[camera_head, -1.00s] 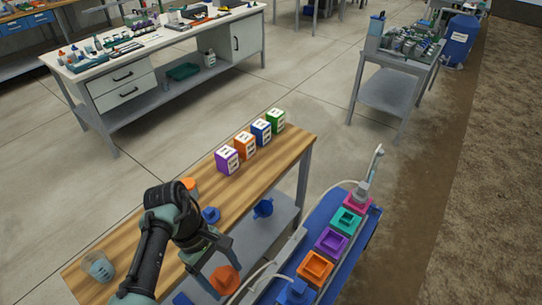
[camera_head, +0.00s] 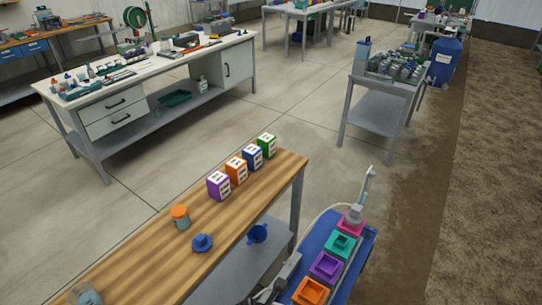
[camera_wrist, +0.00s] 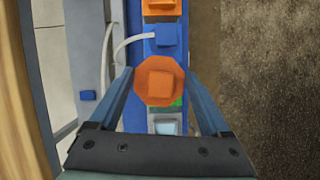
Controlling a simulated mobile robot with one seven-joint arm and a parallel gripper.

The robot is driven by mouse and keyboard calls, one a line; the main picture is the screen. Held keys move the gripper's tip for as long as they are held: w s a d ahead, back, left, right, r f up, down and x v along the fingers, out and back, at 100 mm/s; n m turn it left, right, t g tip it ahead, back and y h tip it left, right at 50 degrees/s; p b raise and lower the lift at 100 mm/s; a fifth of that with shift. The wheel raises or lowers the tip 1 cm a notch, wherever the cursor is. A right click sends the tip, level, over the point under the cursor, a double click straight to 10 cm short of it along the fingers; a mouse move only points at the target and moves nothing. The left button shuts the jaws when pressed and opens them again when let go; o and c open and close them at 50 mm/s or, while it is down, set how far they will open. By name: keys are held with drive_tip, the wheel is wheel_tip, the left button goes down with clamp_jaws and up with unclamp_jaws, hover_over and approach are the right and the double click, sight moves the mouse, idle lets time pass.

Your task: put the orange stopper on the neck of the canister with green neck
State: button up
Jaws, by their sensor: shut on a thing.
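In the wrist view, my gripper (camera_wrist: 162,88) is shut on the orange stopper (camera_wrist: 158,82), an eight-sided piece with a raised square top. It is held above the blue skid. A green part (camera_wrist: 178,101) shows just behind the stopper's lower edge, mostly hidden by it; I cannot tell whether it is the canister's green neck. A pale, whitish-blue piece (camera_wrist: 165,127) lies below it. No canister with a green neck can be clearly made out. My gripper and the stopper are out of the head view.
The blue skid carries pink (camera_head: 351,222), teal (camera_head: 341,245), purple (camera_head: 326,268) and orange (camera_head: 310,292) square pieces. The wooden bench (camera_head: 150,262) holds labelled boxes (camera_head: 236,171), an orange-topped jar (camera_head: 181,217) and a blue part (camera_head: 202,243). A pale hose (camera_wrist: 122,45) runs near the gripper.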

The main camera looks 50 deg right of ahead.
drive_tip(key=s+a+f+n+b, duration=0.1)
drive_tip(key=s+a+f+b, duration=0.1)
drive_tip(key=f+b, duration=0.8)
drive_tip(key=shift+a+f, duration=0.9)
drive_tip(key=shift+f, duration=0.45)
drive_tip(key=o, duration=1.2)
drive_tip(key=shift+c, duration=0.2)
drive_tip(key=p+v, duration=0.2)
drive_tip(key=v, duration=1.1)
drive_tip(key=shift+s, duration=0.2)
